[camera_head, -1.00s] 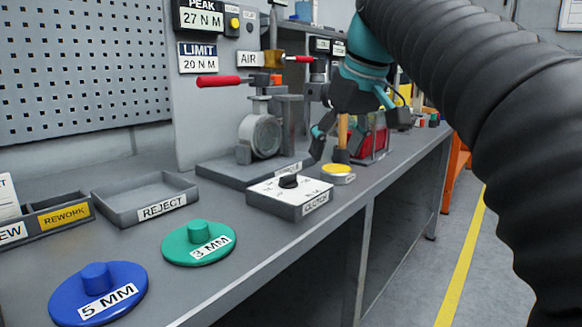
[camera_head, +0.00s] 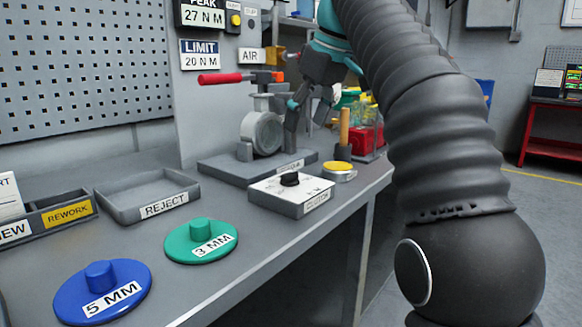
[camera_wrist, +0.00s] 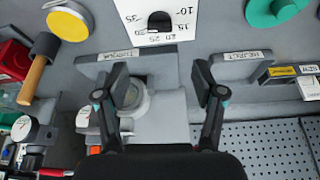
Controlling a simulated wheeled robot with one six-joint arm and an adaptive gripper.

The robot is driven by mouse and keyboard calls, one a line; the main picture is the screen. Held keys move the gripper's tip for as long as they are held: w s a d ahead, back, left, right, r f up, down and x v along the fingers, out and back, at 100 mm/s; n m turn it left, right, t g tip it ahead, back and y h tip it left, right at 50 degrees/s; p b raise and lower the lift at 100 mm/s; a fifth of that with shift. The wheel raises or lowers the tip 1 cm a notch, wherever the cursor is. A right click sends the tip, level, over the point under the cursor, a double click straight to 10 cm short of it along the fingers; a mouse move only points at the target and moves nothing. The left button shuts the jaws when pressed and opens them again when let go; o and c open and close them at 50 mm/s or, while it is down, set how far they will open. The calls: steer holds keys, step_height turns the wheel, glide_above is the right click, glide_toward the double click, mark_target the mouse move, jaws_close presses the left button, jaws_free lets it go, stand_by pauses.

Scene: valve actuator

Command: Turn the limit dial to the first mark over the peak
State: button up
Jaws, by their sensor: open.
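The dial box (camera_head: 289,196) is a low grey box with a white numbered top and a black knob (camera_head: 289,179), standing on the bench. The wrist view shows the knob (camera_wrist: 159,21) at the top, with upside-down numbers around it; the pointer setting is unclear. The panel shows a PEAK sign (camera_head: 202,16) of 27 N M and a LIMIT sign (camera_head: 200,54) of 20 N M. My gripper (camera_head: 307,112) is open and empty, up behind the dial box near the clamp fixture. In the wrist view its fingers (camera_wrist: 158,88) are wide apart, clear of the knob.
A clamp fixture (camera_head: 262,132) with a red lever (camera_head: 221,78) stands behind the dial box. A yellow button (camera_head: 338,167) and a wooden handle (camera_head: 344,128) are to its right. A reject tray (camera_head: 119,205), green disc (camera_head: 201,249) and blue disc (camera_head: 85,303) lie left.

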mark_target(289, 173)
steer(key=x, duration=1.1)
steer(key=shift+w+f, duration=0.1)
steer(key=shift+f, duration=0.15)
steer(key=c, duration=1.1)
steer(key=shift+c, duration=0.2)
steer(key=shift+n, duration=0.3)
steer(key=n+g, duration=0.1)
steer(key=n, duration=0.2)
steer(key=shift+y, duration=0.4)
steer(key=shift+n+g, duration=0.7)
steer(key=shift+n, duration=1)
